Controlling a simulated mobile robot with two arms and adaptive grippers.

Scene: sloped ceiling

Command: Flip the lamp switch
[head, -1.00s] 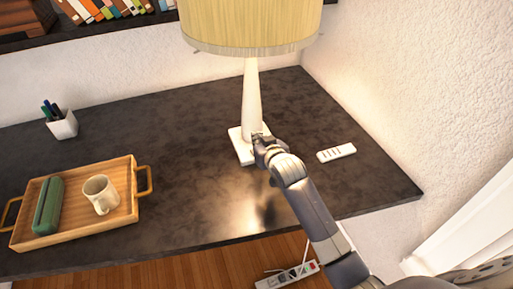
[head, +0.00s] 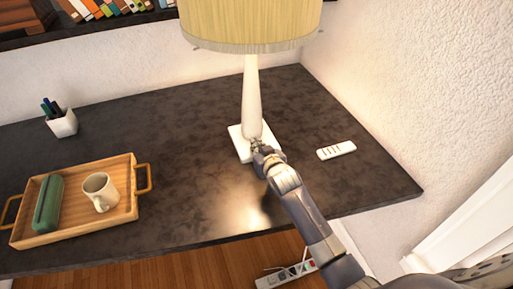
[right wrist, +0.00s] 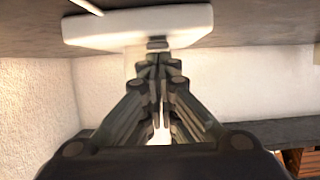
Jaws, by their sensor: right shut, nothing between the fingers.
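The lamp stands on the dark desk, with a pale yellow shade (head: 250,24), a white stem (head: 251,95) and a white square base (head: 237,141). The shade looks bright. My right gripper (head: 257,146) is shut and empty, with its fingertips at the front right part of the base. In the right wrist view the picture is upside down: the base (right wrist: 90,28) is at the top and the shut fingertips (right wrist: 158,60) point at a small grey piece (right wrist: 157,43) on it, probably the switch. I cannot tell whether they touch. My left gripper is not in view.
A white remote (head: 336,150) lies right of the lamp. A wooden tray (head: 122,212) with a mug (head: 100,191) and a green case (head: 48,202) sits at the left, below a pen cup (head: 62,123). The desk between tray and lamp is clear.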

